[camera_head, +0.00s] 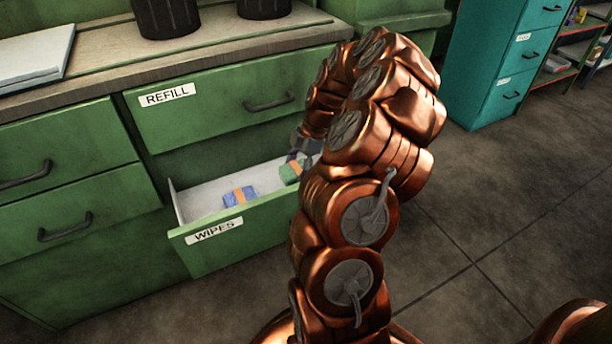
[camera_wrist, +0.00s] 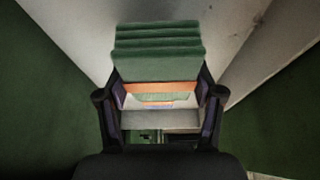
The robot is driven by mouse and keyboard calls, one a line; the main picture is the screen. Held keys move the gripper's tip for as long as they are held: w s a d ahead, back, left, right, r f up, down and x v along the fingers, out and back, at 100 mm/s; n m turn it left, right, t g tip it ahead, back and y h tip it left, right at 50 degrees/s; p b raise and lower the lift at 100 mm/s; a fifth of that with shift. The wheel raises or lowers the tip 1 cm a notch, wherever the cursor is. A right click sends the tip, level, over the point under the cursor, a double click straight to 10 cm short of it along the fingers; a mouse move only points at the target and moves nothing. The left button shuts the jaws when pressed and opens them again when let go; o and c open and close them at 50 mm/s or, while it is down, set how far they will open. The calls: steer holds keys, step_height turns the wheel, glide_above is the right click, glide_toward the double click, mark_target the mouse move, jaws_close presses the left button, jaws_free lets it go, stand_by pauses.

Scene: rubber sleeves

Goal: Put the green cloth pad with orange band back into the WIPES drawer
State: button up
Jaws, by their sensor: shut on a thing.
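The green cloth pad with its orange band shows in the wrist view (camera_wrist: 158,48), between the two fingers of my gripper (camera_wrist: 160,105). My gripper is shut on it. In the head view the green pad (camera_head: 289,172) is at the right part of the open WIPES drawer (camera_head: 222,240), partly hidden by my arm. My gripper (camera_head: 303,150) is above that part of the drawer. I cannot tell whether the pad touches the drawer floor. A blue pad with an orange band (camera_head: 240,196) lies in the drawer to the left.
The REFILL drawer (camera_head: 215,100) above is shut, and its front is close to my gripper. Dark round containers (camera_head: 165,15) and a white binder or board (camera_head: 35,55) are on the countertop. A teal cabinet (camera_head: 500,60) stands at the right.

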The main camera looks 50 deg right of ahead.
steer(key=shift+s+d+f+b, duration=0.1)
steer(key=shift+d+f+b, duration=0.05)
steer(key=shift+d, duration=0.75)
steer(key=shift+d+f+b, duration=0.1)
steer(key=shift+d+b, duration=0.05)
steer(key=shift+d, duration=0.75)
steer(key=shift+f+b, duration=0.65)
steer(key=shift+f, duration=1.05)
steer(key=shift+f, duration=0.2)
steer(key=o, duration=1.1)
steer(key=shift+r, duration=0.1)
